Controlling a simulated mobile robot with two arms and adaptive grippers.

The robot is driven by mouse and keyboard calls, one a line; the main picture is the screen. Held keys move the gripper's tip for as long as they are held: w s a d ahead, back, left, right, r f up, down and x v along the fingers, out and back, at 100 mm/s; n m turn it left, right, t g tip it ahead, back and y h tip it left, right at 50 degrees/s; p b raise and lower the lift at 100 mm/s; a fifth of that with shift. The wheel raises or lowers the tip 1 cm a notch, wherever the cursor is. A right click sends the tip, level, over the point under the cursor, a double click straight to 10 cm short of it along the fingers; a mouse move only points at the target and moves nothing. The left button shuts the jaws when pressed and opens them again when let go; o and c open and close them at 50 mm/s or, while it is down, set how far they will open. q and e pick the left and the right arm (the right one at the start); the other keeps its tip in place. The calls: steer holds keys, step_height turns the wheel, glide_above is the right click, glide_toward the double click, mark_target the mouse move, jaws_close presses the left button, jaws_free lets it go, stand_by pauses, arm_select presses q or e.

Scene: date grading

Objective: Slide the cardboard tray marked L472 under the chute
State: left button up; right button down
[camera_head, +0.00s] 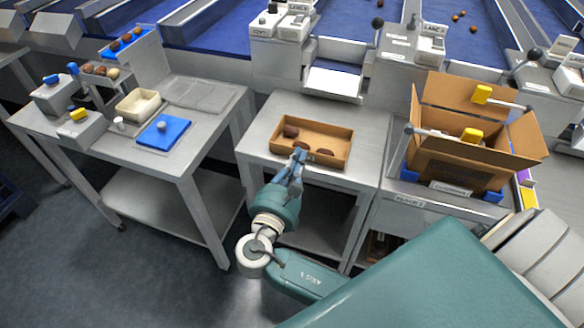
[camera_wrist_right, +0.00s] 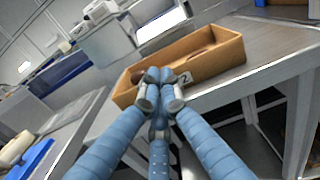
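The cardboard tray (camera_head: 338,147) is a shallow open brown box on the middle steel table, below the chute (camera_head: 333,81), with a few dark dates inside. In the right wrist view the tray (camera_wrist_right: 218,63) shows a label ending in 2 on its near wall; my fingers hide the rest. My right gripper (camera_head: 299,156) is at the middle of the tray's near wall, fingertips drawn together at the rim. It also shows in the right wrist view (camera_wrist_right: 160,82). I cannot tell whether it pinches the wall or only touches it. My left gripper is not in view.
A tall open carton (camera_head: 462,178) with yellow-tipped clamps stands right of the tray. On the left, a separate table (camera_head: 105,160) holds a blue pad (camera_head: 163,133), a cream bin (camera_head: 138,105) and small devices. Bare table lies between tray and chute.

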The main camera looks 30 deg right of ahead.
mark_target(309, 141)
steer(key=shift+w+d, duration=0.2)
steer(key=shift+w+d, duration=0.1)
steer(key=shift+d, duration=0.1)
steer(key=p+x, duration=0.2)
steer(key=x, duration=0.7)
steer(key=shift+p, duration=0.3)
steer(key=shift+w+d, duration=0.25)
